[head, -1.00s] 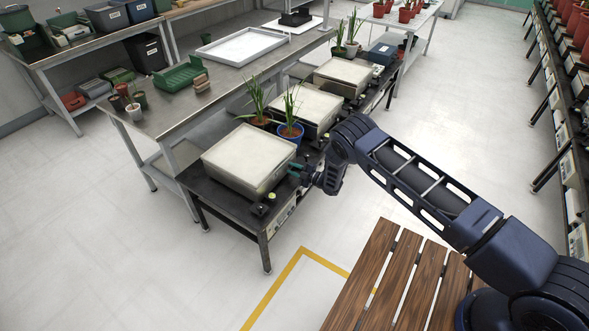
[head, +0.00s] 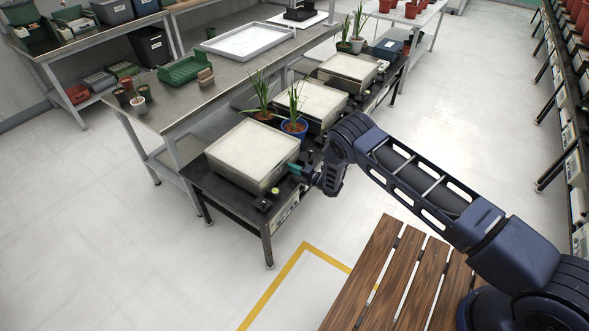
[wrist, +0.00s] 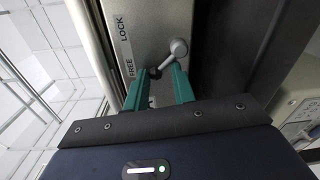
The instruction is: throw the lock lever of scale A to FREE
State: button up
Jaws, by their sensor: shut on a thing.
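The lock lever (wrist: 178,48) shows in the wrist view as a short grey arm with a round knob, set on a pale scale housing (wrist: 151,20). The housing is marked LOCK, with FREE nearer my gripper. My gripper (wrist: 159,74) has green fingers on either side of the lever's lower part and is shut on it; the exact contact is partly hidden. The knob stands out beyond the fingertips, toward the right finger. In the head view my gripper (head: 297,170) is at the right side of the nearest scale (head: 252,152). No letter naming this scale is readable.
Two more scales (head: 310,102) (head: 348,68) stand farther along the black bench. A plant in a blue pot (head: 294,127) is close behind my gripper. A wooden slatted surface (head: 375,275) lies at the front right. The floor left of it is clear.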

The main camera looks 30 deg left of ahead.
jog(key=shift+w+d+f, duration=0.1)
jog(key=shift+w+d, duration=0.1)
jog(key=shift+w, duration=0.1)
jog(key=o, duration=1)
jog(key=shift+s+a, duration=0.1)
jog(key=shift+s, duration=0.05)
jog(key=d, duration=1)
jog(key=shift+d+r, duration=0.25)
jog(key=shift+d, duration=0.15)
